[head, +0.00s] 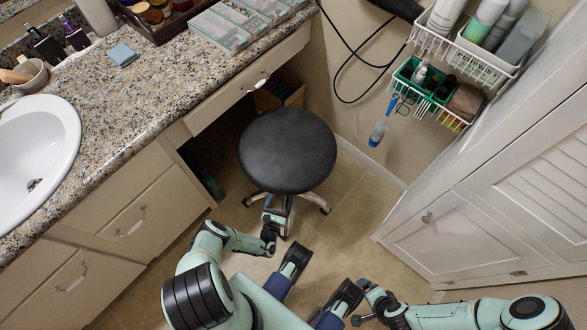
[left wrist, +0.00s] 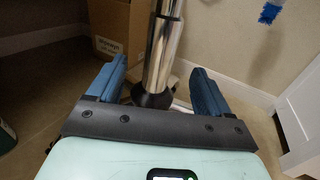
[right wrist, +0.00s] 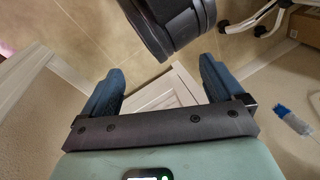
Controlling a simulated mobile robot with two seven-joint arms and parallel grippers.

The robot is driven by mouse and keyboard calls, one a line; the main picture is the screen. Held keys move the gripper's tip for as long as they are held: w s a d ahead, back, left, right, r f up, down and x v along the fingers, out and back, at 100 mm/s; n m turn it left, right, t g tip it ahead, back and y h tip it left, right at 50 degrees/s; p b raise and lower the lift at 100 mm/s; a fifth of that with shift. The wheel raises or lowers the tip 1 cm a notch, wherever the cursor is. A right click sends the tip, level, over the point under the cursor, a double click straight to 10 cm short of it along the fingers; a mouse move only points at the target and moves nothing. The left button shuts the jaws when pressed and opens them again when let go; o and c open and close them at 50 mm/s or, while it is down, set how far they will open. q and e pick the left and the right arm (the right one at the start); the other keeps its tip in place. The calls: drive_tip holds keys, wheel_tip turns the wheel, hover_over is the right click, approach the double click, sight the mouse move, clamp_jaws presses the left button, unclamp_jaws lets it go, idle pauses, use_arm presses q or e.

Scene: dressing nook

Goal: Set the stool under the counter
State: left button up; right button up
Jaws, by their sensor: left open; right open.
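The stool has a round black seat (head: 287,150) and chrome legs on casters. It stands upright on the floor in front of the dark opening under the granite counter (head: 150,75); from above, its seat is just clear of the counter front. My left gripper (head: 278,212) is low at the stool's near side, below the seat. In the left wrist view its open fingers (left wrist: 157,75) are on either side of the chrome post (left wrist: 163,45), with gaps showing. My right gripper (right wrist: 158,80) is open and empty, away from the stool; stool casters (right wrist: 262,18) show beyond it.
A cardboard box (head: 279,95) sits under the counter at the back. Drawers (head: 135,225) border the opening's left side. A white louvred cabinet (head: 455,230) stands at right. Wall baskets (head: 465,60) and a hanging blue brush (head: 378,132) are beyond the stool. Tile floor right of it is clear.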

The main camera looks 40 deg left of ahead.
use_arm(q)
drive_tip(key=x, duration=0.8)
drive_tip(key=shift+d+b, duration=0.1)
drive_tip(key=shift+b, duration=0.25)
drive_tip(key=b+x, duration=0.1)
drive_tip(key=x, duration=0.2)
drive_tip(key=shift+w, duration=0.35)
drive_tip(key=shift+w+a+r, duration=0.1)
drive_tip(key=shift+w+a, duration=0.2)
drive_tip(key=shift+w, duration=0.25)
use_arm(e)
drive_tip(key=w, duration=0.1)
drive_tip(key=w+d+f, duration=0.1)
drive_tip(key=w+f, duration=0.1)
drive_tip(key=shift+d+t+h, duration=0.3)
drive_tip(key=shift+t, duration=0.1)
